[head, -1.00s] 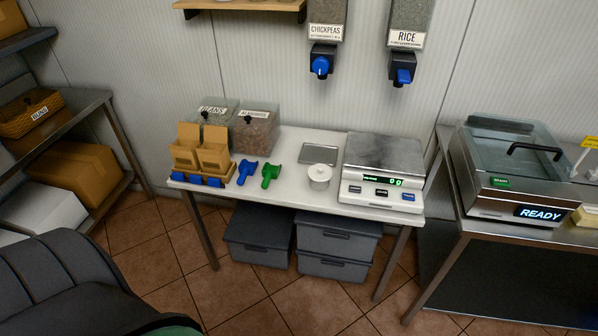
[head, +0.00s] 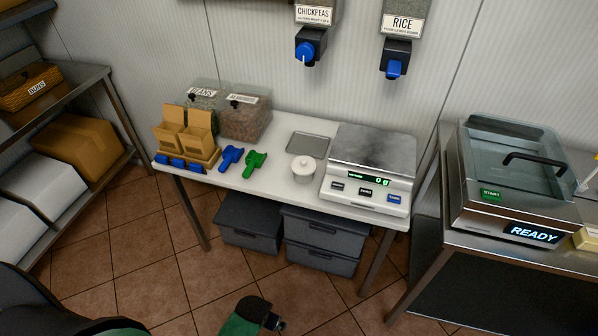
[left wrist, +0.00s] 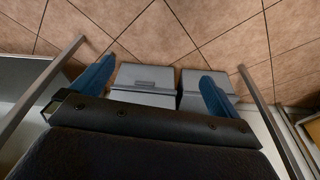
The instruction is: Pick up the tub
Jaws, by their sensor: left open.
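A small white lidded tub (head: 303,168) stands upright on the white table (head: 262,190), left of the scale, in the head view. My left gripper (left wrist: 155,85) is open, with two blue fingers wide apart, in the left wrist view. Nothing is between its fingers except the grey bins and floor seen beyond them. The tub is not visible in the left wrist view. A green and dark part of my arm (head: 250,318) shows at the bottom of the head view, away from the tub. My right gripper is not in view.
A scale (head: 371,168) stands right of the tub, with a flat grey tray (head: 308,145) behind it. Green (head: 255,165) and blue (head: 231,158) scoops lie to its left. Grey bins (head: 249,222) sit under the table. Dispensers (head: 310,45) hang above. Floor in front is open.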

